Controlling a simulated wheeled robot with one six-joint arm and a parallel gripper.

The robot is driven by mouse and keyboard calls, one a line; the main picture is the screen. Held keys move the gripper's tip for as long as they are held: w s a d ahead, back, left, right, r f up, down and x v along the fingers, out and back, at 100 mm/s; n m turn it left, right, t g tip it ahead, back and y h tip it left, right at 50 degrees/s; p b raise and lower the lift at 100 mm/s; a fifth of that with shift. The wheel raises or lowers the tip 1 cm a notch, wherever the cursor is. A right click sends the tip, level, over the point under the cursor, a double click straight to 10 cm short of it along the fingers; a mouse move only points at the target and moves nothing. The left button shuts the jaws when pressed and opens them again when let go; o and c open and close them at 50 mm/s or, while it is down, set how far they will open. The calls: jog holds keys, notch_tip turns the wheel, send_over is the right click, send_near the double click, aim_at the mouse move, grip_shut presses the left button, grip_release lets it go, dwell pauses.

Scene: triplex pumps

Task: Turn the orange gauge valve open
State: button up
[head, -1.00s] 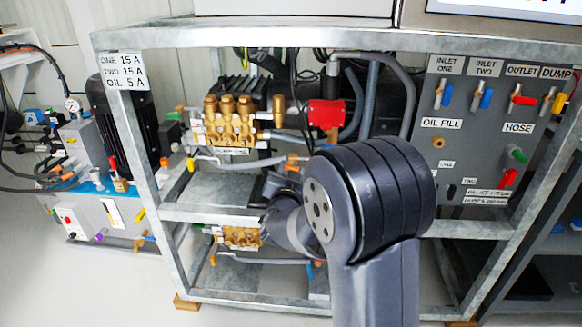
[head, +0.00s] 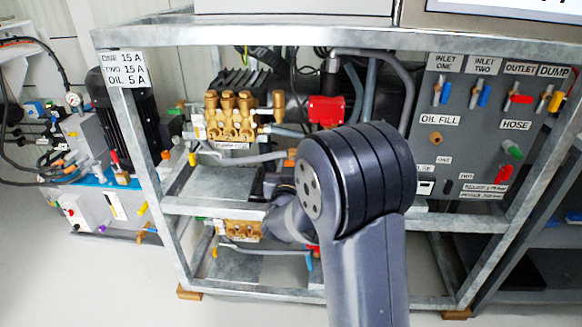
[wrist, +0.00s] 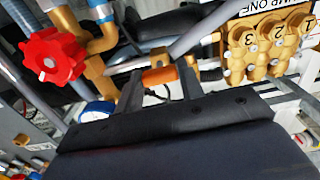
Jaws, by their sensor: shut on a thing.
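The orange gauge valve handle (wrist: 160,75) shows in the wrist view as a short orange piece between the fingertips. My gripper (wrist: 161,82) is shut on it, one dark finger at each side. A white round part with a blue rim (wrist: 97,111), perhaps the gauge, sits just left of the fingers.
A red star knob (wrist: 50,60) on brass piping stands left of the gripper. The brass pump (wrist: 265,45) is at the upper right; it also shows in the head view (head: 230,118). Galvanized frame bars (head: 340,210) surround the arm. A labelled valve panel (head: 480,125) stands at right.

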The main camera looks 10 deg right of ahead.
jog(key=o, duration=1)
jog(key=p+v, duration=0.2)
jog(key=v, duration=0.8)
jog(key=shift+s+a, duration=0.1)
jog(key=shift+s, duration=0.3)
jog(key=shift+w, duration=0.1)
jog(key=b+x, duration=0.2)
jog(key=x, duration=0.8)
jog(key=shift+w, duration=0.35)
